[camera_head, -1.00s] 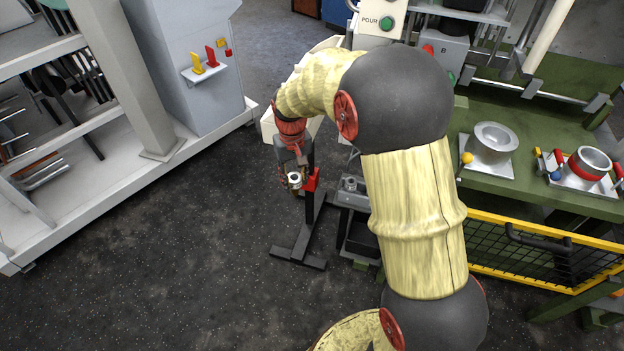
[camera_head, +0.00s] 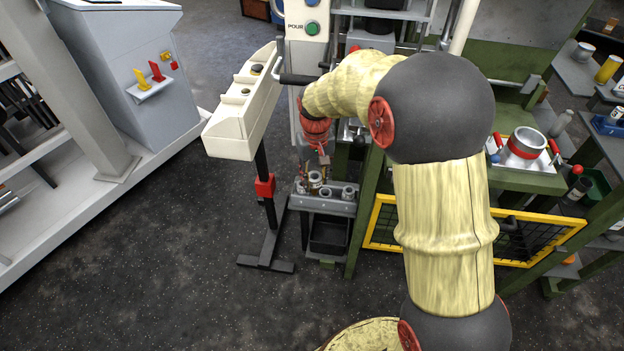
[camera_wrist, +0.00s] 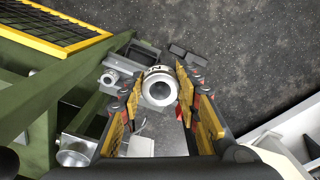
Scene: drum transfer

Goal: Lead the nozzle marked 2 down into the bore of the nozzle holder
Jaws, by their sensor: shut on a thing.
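The nozzle marked 2 (camera_wrist: 158,88) is a pale metal ring piece with a round opening; its dark mark shows sideways on its rim in the wrist view. My gripper (camera_wrist: 160,80) is shut on it, with yellow pads on both sides. In the head view the nozzle (camera_head: 315,179) hangs under my gripper (camera_head: 318,168), over or just behind the grey rail. I cannot make out the bore of the nozzle holder; the space directly under the nozzle is hidden by it.
A grey rail (camera_head: 322,205) carries ring-shaped metal pieces, one at its right (camera_head: 348,192). A black stand with a red clamp (camera_head: 265,187) and cream box (camera_head: 243,105) is at left. A yellow-framed mesh guard (camera_head: 400,225) is at right. Dark floor in front is open.

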